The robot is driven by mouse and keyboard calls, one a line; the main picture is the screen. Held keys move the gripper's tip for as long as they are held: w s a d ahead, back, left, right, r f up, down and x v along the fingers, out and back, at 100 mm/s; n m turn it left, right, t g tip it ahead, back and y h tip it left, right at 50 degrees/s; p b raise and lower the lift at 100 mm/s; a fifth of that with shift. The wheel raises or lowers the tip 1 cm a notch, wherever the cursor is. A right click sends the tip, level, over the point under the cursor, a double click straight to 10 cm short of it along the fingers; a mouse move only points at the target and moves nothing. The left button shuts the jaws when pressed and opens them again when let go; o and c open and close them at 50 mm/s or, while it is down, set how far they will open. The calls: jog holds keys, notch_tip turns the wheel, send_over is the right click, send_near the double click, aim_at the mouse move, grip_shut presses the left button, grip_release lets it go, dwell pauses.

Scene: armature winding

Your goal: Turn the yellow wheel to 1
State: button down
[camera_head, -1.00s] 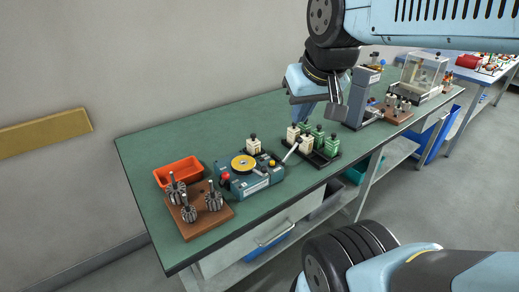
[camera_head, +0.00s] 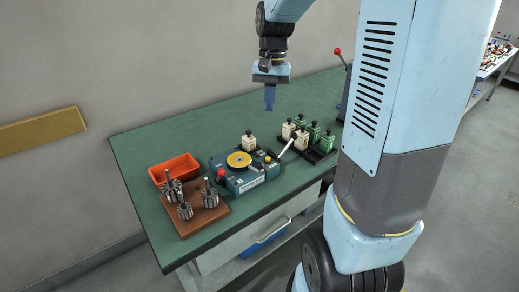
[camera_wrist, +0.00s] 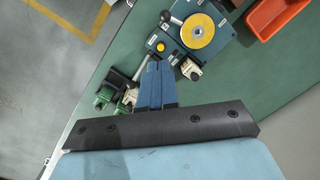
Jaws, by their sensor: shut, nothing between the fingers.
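The yellow wheel (camera_head: 239,160) lies flat on top of a blue device (camera_head: 228,181) on the green bench. In the wrist view the wheel (camera_wrist: 197,31) shows a small hub at its middle; its markings are too small to read. My gripper (camera_head: 269,106) points down, shut and empty, in the air above the bench, behind and to the right of the wheel. In the wrist view my gripper's blue fingers (camera_wrist: 155,69) are together, and the wheel lies beyond their tips to the upper right.
A black tray (camera_head: 318,157) with green and cream blocks stands right of the device. A cream block (camera_head: 248,141) stands behind the wheel. An orange bin (camera_head: 175,168) and a wooden board (camera_head: 196,218) with several rotors are at left. The back left of the bench (camera_head: 175,137) is clear.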

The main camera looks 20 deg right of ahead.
jog(key=w+d+f+m+g+y, duration=0.1)
jog(key=w+f+g, duration=0.1)
jog(key=w+f, duration=0.3)
jog(key=shift+w+d+f+m, duration=0.3)
jog(key=shift+w+f, duration=0.1)
jog(key=shift+f, duration=0.45)
jog(key=shift+a+f, duration=0.1)
send_near(247, 160)
jog(key=d+f, duration=0.1)
jog(key=s+d+f, duration=0.1)
jog(key=d, duration=0.1)
jog(key=s+d+f, duration=0.1)
jog(key=f, duration=0.1)
jog(key=shift+s+d, duration=0.15)
jog(key=shift+d, duration=0.25)
jog(key=shift+s+a+f, duration=0.15)
jog(key=shift+s+a, duration=0.5)
jog(key=shift+s, duration=0.35)
jog(key=shift+s+a+f, duration=0.15)
jog(key=shift+s+a, duration=0.2)
jog(key=shift+s, duration=0.3)
